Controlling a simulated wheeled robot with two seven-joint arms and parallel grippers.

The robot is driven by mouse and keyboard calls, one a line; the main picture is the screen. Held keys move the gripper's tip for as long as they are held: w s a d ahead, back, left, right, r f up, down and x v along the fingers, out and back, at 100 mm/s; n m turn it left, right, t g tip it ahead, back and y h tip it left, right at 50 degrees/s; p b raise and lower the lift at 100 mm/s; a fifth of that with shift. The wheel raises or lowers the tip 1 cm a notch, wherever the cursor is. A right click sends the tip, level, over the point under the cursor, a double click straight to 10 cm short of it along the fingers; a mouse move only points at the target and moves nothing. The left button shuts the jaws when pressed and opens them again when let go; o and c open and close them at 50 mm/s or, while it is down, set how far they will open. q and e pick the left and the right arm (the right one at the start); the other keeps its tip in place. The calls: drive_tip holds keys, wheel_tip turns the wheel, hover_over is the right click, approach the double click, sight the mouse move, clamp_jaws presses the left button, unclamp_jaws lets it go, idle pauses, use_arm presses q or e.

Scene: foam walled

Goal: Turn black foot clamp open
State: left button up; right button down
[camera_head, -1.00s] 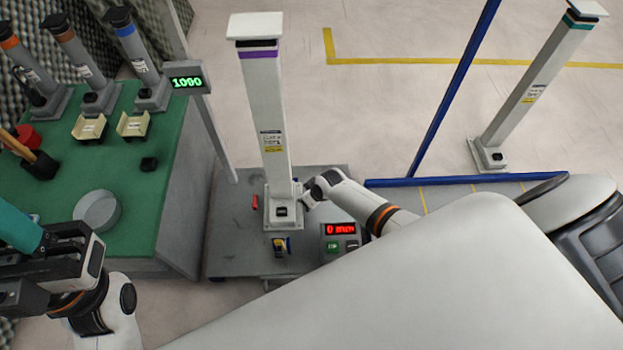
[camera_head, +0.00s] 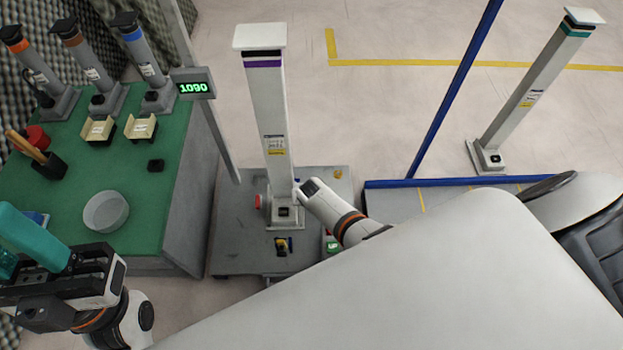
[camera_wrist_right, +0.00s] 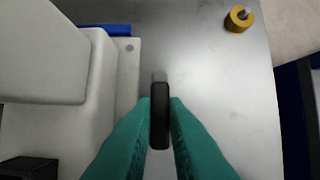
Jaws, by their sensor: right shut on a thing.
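The grey column with a purple band (camera_head: 267,110) stands upright on a grey metal plate (camera_head: 235,245). In the right wrist view its white foot (camera_wrist_right: 122,85) is at the left. The black foot clamp (camera_wrist_right: 160,115) shows there as a narrow upright piece beside the foot. My right gripper (camera_wrist_right: 160,108) has its teal fingers shut on it, one on each side. In the head view the right wrist reaches the column's foot from the right, and its fingertips are hidden. My left gripper (camera_head: 30,245), with teal fingers, is over the bench's near left corner; its fingertips are cut off.
A red part (camera_head: 259,201) and a yellow knob (camera_head: 338,173) flank the column's foot. A green bench (camera_head: 130,195) at left holds several smaller columns, trays and a bowl (camera_head: 106,211). A blue post (camera_head: 455,90) and a teal-banded column (camera_head: 530,95) stand at right.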

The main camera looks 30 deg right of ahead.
idle(0.5)
drive_tip(key=c, duration=1.4)
unclamp_jaws()
drive_tip(key=shift+c, duration=0.2)
drive_tip(key=shift+r, duration=0.1)
